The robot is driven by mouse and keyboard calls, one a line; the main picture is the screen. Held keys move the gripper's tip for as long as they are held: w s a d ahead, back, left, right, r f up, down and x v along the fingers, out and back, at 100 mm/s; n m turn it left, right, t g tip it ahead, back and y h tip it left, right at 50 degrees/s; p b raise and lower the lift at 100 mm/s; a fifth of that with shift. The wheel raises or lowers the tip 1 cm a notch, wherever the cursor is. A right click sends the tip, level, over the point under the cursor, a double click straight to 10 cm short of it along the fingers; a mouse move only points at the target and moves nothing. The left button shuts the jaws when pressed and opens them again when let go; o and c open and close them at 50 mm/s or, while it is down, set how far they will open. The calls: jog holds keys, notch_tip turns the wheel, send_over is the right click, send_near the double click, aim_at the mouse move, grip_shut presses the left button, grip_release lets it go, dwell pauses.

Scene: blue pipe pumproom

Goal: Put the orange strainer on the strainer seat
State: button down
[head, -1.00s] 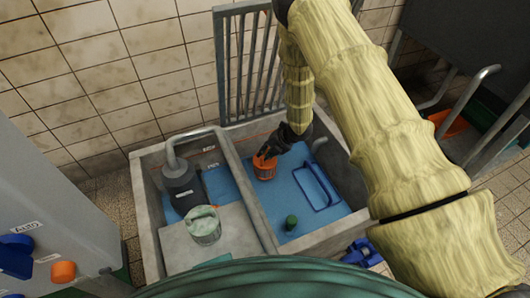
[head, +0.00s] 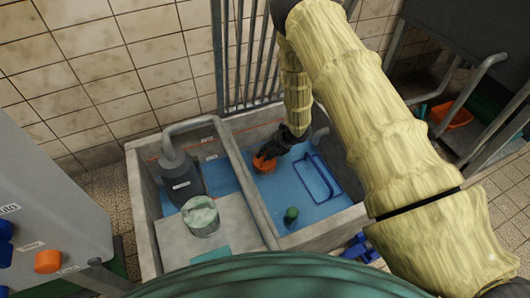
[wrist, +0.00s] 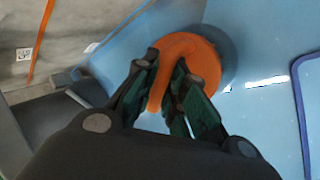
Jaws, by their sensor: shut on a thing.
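The orange strainer (head: 263,164) is in the right-hand basin, towards its back left. In the wrist view the strainer (wrist: 205,62) shows as an orange round body with a part between my fingers. My gripper (head: 270,152) is shut on the strainer; the wrist view shows the dark green fingers (wrist: 165,90) pinching it. A dark round shadow or rim lies beside the strainer in the wrist view. I cannot make out the strainer seat for certain.
The left basin holds a dark pump (head: 180,180) with a grey pipe, and a pale bucket (head: 201,215) stands on a slab. A blue rectangular frame (head: 314,178) and a green-topped object (head: 290,215) are in the right basin. Metal bars (head: 245,60) stand behind.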

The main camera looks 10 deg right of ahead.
jog(key=c, duration=1.4)
grip_release()
jog(key=v, duration=1.2)
